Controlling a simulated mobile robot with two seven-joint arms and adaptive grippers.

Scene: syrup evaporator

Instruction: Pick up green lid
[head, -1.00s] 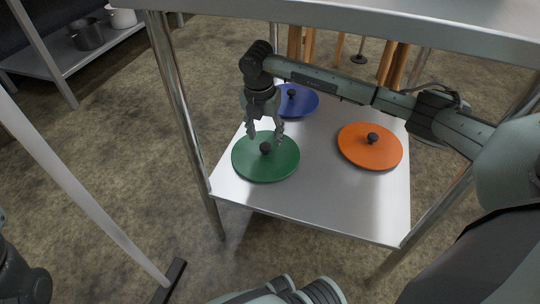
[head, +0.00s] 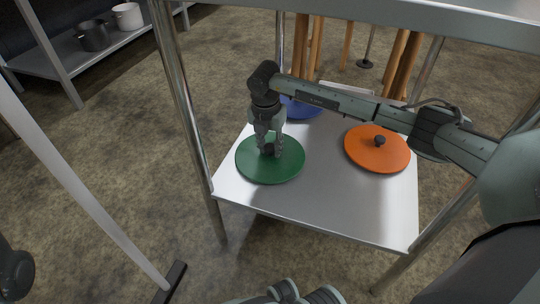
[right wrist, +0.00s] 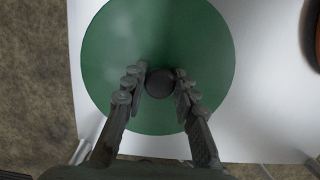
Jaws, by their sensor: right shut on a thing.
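The green lid (head: 270,171) is a flat round disc with a dark knob at its middle, and it lies on the lower metal shelf (head: 330,210). My right gripper (head: 269,150) is over it and shut on its knob. In the right wrist view the two fingers (right wrist: 160,85) press on either side of the dark knob, and the green lid (right wrist: 155,40) fills the upper middle. No gap between the lid and the shelf can be made out.
An orange lid (head: 365,156) lies to the right on the same shelf. A blue lid (head: 301,111) lies behind, partly hidden by my right arm. Metal legs (head: 185,110) and a table top (head: 400,22) frame the shelf. Pots (head: 94,36) stand on a rack at the far left.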

